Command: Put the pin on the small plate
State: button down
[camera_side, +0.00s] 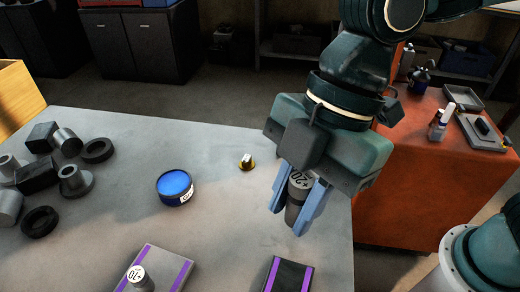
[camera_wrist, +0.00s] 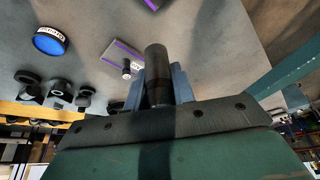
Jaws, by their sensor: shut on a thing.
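My gripper (camera_side: 289,216) is shut on a grey cylindrical pin (camera_side: 299,183) marked +20, held between its blue fingers above the right side of the table. The held pin (camera_wrist: 156,65) looks dark in the wrist view. A dark plate with purple edge stripes (camera_side: 291,276) lies below my gripper at the table's front, partly cut off by the frame. A lighter grey plate with purple stripes (camera_side: 165,262) lies to its left and bears another pin (camera_side: 138,279) marked 10. I cannot tell for certain which plate is the small one.
A round blue-topped tin (camera_side: 175,187) and a small black-and-yellow part (camera_side: 246,162) stand on the grey table (camera_side: 120,140). Several dark rings, blocks and bushings (camera_side: 75,180) crowd its left side. An orange cabinet (camera_side: 405,205) stands at the right.

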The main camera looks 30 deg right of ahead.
jog(key=shift+s+d, duration=0.1)
jog(key=shift+s, duration=0.3)
send_over(285, 287)
notch_tip(285, 287, down, 16)
jog(key=shift+f, duration=0.1)
dwell(0.3)
jog(key=shift+f, duration=0.15)
jog(key=shift+f, duration=1.75)
jog(key=shift+f, duration=0.1)
jog(key=c, duration=1.2)
grip_release()
jog(key=shift+o, duration=0.2)
jog(key=v, duration=1.2)
